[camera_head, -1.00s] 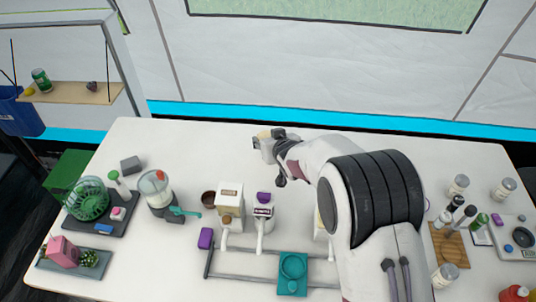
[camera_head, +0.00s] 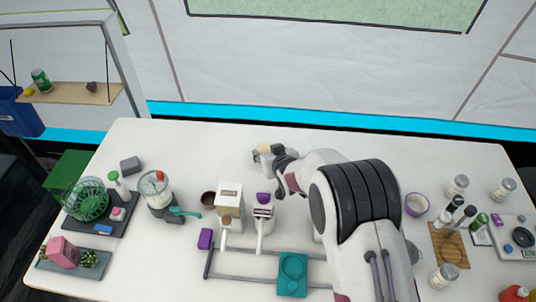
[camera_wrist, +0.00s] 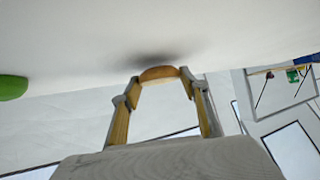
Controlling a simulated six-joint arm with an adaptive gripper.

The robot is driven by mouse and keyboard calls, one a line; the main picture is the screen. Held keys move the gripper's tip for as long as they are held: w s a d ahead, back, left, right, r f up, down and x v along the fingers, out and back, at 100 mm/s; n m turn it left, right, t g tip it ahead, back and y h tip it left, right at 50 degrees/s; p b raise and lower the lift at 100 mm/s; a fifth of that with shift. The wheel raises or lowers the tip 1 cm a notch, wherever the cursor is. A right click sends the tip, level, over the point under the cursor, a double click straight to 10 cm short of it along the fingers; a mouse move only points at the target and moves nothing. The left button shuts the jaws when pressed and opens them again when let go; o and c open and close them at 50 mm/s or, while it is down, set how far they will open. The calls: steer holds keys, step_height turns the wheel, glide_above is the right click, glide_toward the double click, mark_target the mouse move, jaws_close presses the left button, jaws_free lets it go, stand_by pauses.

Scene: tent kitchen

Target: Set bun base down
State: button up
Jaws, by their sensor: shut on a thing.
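The bun base (camera_wrist: 159,73) is a small tan-orange round piece held between the two fingertips of my gripper (camera_wrist: 160,80) in the wrist view. A dark shadow lies on the white table (camera_wrist: 90,45) right beside it, so it is close to the surface; I cannot tell whether it touches. In the head view my gripper (camera_head: 264,151) is over the back middle of the white table (camera_head: 210,140), shut on the bun base, which is mostly hidden there by the fingers.
Clear table surrounds the gripper. Nearer stand a brown cup (camera_head: 208,200), white dispensers (camera_head: 229,202), and a teal tray (camera_head: 292,288). A purple-rimmed bowl (camera_head: 416,204) and several jars are right. A green round thing (camera_wrist: 12,88) shows in the wrist view.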

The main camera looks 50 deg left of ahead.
steer(key=shift+f, duration=0.55)
steer(key=shift+f, duration=0.1)
steer(key=o, duration=0.8)
steer(key=shift+o, duration=0.2)
steer(key=shift+s+d+r, duration=0.15)
steer(key=shift+d+r, duration=0.15)
steer(key=shift+r, duration=0.1)
steer(key=shift+v, duration=5.55)
steer(key=shift+d, duration=0.1)
